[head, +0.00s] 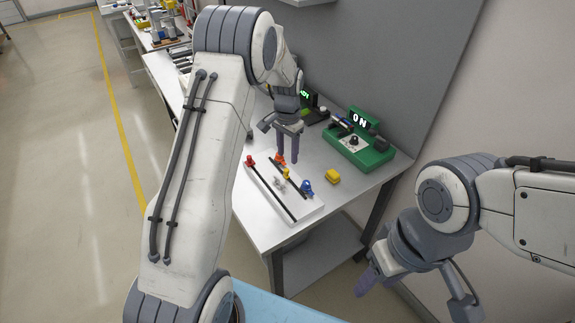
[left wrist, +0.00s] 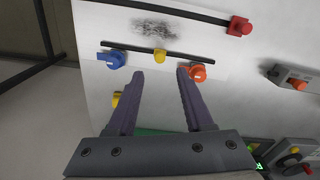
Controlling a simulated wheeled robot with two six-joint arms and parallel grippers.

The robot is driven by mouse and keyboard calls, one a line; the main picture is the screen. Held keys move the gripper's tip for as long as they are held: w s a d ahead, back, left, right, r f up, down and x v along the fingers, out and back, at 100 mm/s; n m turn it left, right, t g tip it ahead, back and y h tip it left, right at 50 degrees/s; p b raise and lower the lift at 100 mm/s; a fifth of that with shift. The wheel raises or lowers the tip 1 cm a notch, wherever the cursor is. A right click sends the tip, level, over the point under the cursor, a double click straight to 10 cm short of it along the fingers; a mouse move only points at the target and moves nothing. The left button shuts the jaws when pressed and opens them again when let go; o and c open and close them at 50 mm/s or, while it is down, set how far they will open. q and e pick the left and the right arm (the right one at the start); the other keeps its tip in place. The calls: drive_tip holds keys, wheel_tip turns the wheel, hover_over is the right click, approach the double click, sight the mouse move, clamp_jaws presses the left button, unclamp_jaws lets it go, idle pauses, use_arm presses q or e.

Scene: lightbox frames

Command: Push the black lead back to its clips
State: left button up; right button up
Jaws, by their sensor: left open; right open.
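A white board (head: 258,190) lies on the bench and carries two thin black strips. The shorter black strip (left wrist: 135,47) has a blue clip (left wrist: 112,59), a yellow clip (left wrist: 160,55) and an orange clip (left wrist: 196,72) along it. The longer black strip (left wrist: 190,15) ends at a red clip (left wrist: 240,26). I cannot tell which strip is the black lead. My left gripper (head: 287,158) is open and empty above the board; in the left wrist view its fingertips (left wrist: 160,74) point at the short strip near the yellow clip. My right gripper (head: 415,290) is open and empty, off the bench.
A green device reading "ON" (head: 375,152) stands behind the board to the right. A loose yellow block (head: 333,177) lies on the bench beside the board. A dark smudge (left wrist: 155,29) marks the board between the strips. A grey wall rises behind the bench.

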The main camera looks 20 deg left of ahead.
use_arm(q)
drive_tip(key=shift+r, duration=2.05)
